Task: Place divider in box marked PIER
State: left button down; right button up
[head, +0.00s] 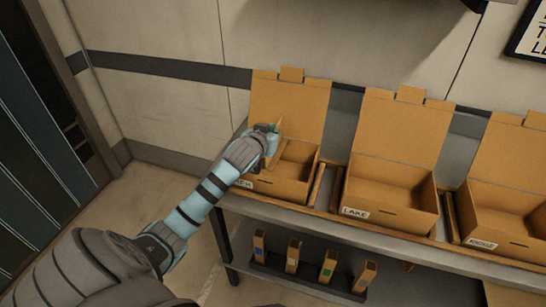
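Three open cardboard boxes stand in a row on a grey shelf. The left box (285,189) has a label that my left arm partly covers, so I cannot read it in full. The middle box (390,218) is marked LAKE. The right box (500,232) has a small label I cannot read. My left gripper (271,140) is over the left box, in front of its raised lid. A thin tan piece (277,152), perhaps a divider, shows at its fingers; I cannot tell whether it is held. My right gripper is out of view.
On the lower shelf, a dark rack (310,279) holds several upright tan dividers with coloured marks, among them one with a green mark (328,263). The shelf's front edge runs below the boxes. Open floor lies to the left, beside a dark panelled door (40,150).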

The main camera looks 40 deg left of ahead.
pick_arm(q)
notch_tip(320, 180, down, 8)
jog(key=shift+d+r+b, duration=0.1)
jog(key=shift+r+b, duration=0.05)
jog(key=shift+b, duration=0.4)
jog(key=shift+f, duration=0.6)
jog(key=c, duration=1.8)
grip_release()
jog(key=shift+c, duration=0.2)
jog(key=shift+o, duration=0.2)
jog(key=shift+r, duration=0.15)
